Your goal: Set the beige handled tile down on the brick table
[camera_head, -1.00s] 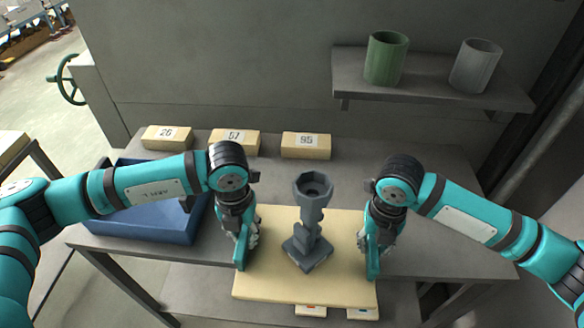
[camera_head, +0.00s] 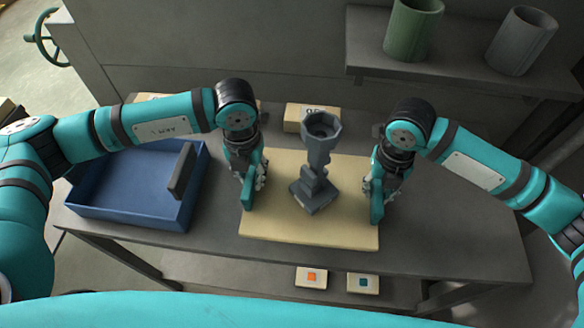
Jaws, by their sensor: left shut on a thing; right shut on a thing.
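The beige handled tile (camera_head: 280,228) is a flat board over the middle front of the grey brick table (camera_head: 455,235). A dark grey stand with a cup-like top (camera_head: 321,155) stands upright on it. My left gripper (camera_head: 247,193) is shut on the tile's left side, and my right gripper (camera_head: 377,203) is shut on its right side. The handles themselves are hidden by the fingers. The tile looks level, its front edge near the table's front edge. I cannot tell whether it touches the tabletop.
A blue bin (camera_head: 130,215) with a grey plate-like piece (camera_head: 183,172) stands on the left of the table. A numbered beige brick (camera_head: 296,115) lies behind the tile. A shelf above holds a green cup (camera_head: 412,28) and a grey cup (camera_head: 520,40). The table's right side is clear.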

